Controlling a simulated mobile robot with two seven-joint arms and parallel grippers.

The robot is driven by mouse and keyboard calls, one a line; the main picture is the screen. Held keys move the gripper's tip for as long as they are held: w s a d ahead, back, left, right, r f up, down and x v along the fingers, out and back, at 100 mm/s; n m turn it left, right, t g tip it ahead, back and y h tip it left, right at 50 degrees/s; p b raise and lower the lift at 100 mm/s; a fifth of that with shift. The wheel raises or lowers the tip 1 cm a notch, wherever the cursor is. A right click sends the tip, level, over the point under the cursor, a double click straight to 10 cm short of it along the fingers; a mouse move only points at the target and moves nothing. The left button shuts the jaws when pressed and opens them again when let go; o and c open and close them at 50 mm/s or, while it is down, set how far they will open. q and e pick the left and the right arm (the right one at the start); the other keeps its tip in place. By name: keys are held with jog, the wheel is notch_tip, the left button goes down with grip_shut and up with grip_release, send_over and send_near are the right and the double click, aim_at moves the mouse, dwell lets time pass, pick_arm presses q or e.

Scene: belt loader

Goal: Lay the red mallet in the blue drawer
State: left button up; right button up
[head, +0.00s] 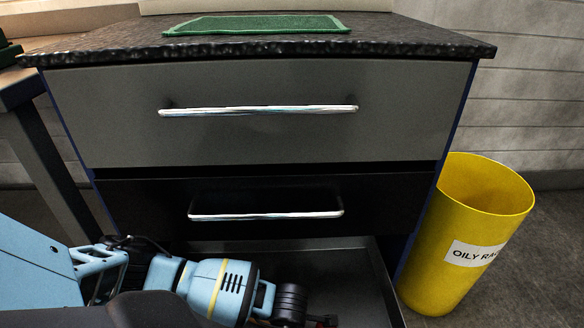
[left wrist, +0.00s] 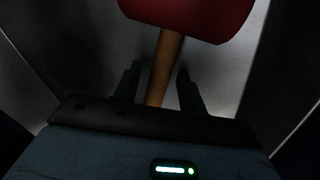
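The red mallet shows in the left wrist view, with its red head (left wrist: 188,14) at the top and its wooden handle (left wrist: 167,52) running down between my fingers. My left gripper (left wrist: 159,72) is open, with a finger on each side of the handle and a gap visible on both sides. In the head view my left gripper (head: 291,304) is low inside an open bottom drawer (head: 352,277) with a dark grey interior; only a sliver of red shows beside it. The drawer's front is out of view, so its colour cannot be told. My right gripper is not in view.
Above the open drawer, a black drawer (head: 385,205) and a grey drawer (head: 400,110) are shut, each with a bar handle. A green mat (head: 258,25) lies on the stone-like top. A yellow bin (head: 440,255) stands at the right.

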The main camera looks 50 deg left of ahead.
pick_arm(q)
jog(key=shift+o, duration=0.2)
jog(key=shift+r, duration=0.15)
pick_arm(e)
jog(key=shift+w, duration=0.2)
pick_arm(q)
jog(key=shift+r, duration=0.3)
notch_tip(320, 180, up, 11)
jog(key=s+d+p, duration=0.1)
jog(key=p, duration=0.4)
jog(key=shift+s+d, duration=0.25)
jog(key=shift+s, duration=0.15)
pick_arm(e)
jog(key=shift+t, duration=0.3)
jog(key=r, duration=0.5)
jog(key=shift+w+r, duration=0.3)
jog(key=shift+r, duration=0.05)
pick_arm(q)
jog(key=shift+r, duration=0.1)
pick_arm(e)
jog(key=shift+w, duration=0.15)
